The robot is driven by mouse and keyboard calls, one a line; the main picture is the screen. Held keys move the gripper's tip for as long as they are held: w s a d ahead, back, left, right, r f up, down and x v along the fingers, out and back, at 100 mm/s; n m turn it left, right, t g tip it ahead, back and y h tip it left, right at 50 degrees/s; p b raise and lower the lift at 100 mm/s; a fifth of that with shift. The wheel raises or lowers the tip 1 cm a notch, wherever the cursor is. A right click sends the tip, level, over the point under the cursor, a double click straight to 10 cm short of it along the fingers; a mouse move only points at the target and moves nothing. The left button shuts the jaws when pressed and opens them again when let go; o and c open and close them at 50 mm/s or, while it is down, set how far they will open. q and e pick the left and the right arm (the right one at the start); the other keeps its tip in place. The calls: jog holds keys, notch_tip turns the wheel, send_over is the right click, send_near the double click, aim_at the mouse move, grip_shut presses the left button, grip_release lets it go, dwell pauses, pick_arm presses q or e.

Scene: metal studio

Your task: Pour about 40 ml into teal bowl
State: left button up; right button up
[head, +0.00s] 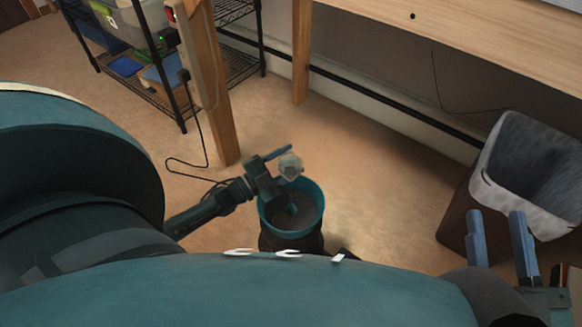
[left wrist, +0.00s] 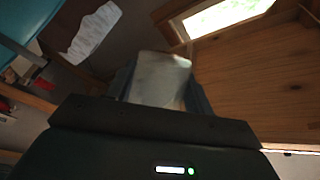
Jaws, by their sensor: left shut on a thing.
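The teal bowl (head: 318,203) stands on a dark round support in the lower middle of the head view. Its inside looks grey, with a small bluish patch whose nature I cannot tell. My left gripper (head: 284,161) is shut on a small, pale, see-through cup (head: 291,167). The cup is above the bowl's far rim and looks tilted. In the left wrist view the cup (left wrist: 160,80) fills the space between the fingers; its liquid level cannot be made out. My right gripper (head: 497,214) is open and empty at the lower right, away from the bowl.
A bin with a pale liner (head: 532,192) stands at the right, close to my right gripper. A wooden bench (head: 480,40) runs along the back right, with a leg (head: 301,60). A wire shelf (head: 225,75) and wooden post (head: 213,100) stand behind. The floor between is clear.

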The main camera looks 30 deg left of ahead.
pick_arm(q)
jog(key=shift+f+m+b, duration=0.25)
jog(key=shift+m+b, duration=0.05)
jog(key=shift+b, duration=0.1)
jog(key=shift+w+a+r, duration=0.1)
pick_arm(e)
jog(key=shift+w+d+r+n+t+y, duration=0.1)
jog(key=shift+w+r+n+t+y, duration=0.15)
jog(key=shift+r, duration=0.3)
jog(key=shift+w+r+n+t+y, duration=0.1)
jog(key=shift+w+r+n+y, duration=0.05)
jog(key=shift+r+n+y, duration=0.3)
